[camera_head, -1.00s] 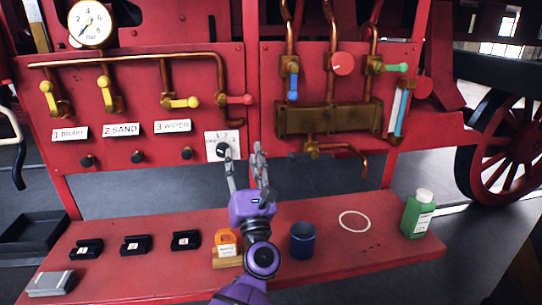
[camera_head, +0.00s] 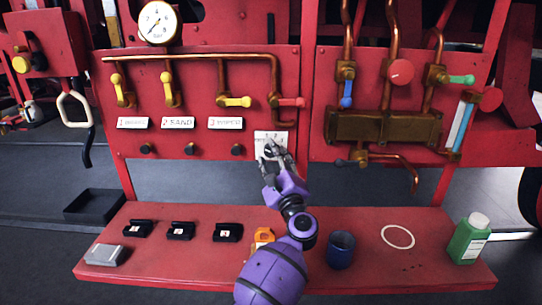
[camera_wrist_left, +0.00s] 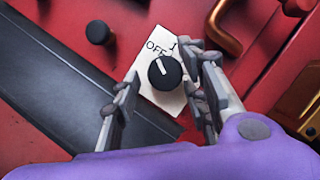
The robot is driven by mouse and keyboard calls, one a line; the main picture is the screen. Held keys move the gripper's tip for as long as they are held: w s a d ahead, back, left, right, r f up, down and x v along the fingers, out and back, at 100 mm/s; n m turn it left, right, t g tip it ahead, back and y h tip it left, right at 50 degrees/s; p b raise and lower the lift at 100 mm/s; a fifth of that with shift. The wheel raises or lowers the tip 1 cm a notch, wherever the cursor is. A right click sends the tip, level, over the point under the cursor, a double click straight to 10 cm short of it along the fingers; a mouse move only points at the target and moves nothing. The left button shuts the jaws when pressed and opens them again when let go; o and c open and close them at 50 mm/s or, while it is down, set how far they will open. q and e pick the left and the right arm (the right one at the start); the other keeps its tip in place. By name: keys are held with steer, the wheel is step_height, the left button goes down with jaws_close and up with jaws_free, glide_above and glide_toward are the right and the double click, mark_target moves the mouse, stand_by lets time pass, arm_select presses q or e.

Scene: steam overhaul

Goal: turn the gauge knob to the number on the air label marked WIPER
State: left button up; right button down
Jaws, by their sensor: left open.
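The gauge knob (camera_wrist_left: 165,72) is a black dial with a white pointer line on a white plate (camera_wrist_left: 182,92) showing OFF and a 1. In the head view the fingers partly cover the knob and plate. The air label marked WIPER (camera_head: 225,123) appears third in the label row and starts with a 3. My right gripper is not in view.
Labels for a first line (camera_head: 133,122) and SAND (camera_head: 177,122) sit left of WIPER. A round gauge (camera_head: 158,22) is above. The red shelf below holds black blocks (camera_head: 228,232), a blue cup (camera_head: 341,250), a white ring (camera_head: 397,237) and a green bottle (camera_head: 469,239).

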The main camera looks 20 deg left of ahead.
arm_select(q)
steer(key=shift+w+a, duration=0.1)
steer(key=shift+w, duration=0.1)
steer(key=shift+c, duration=0.2)
steer(key=c, duration=0.9)
steer(key=shift+f, duration=0.1)
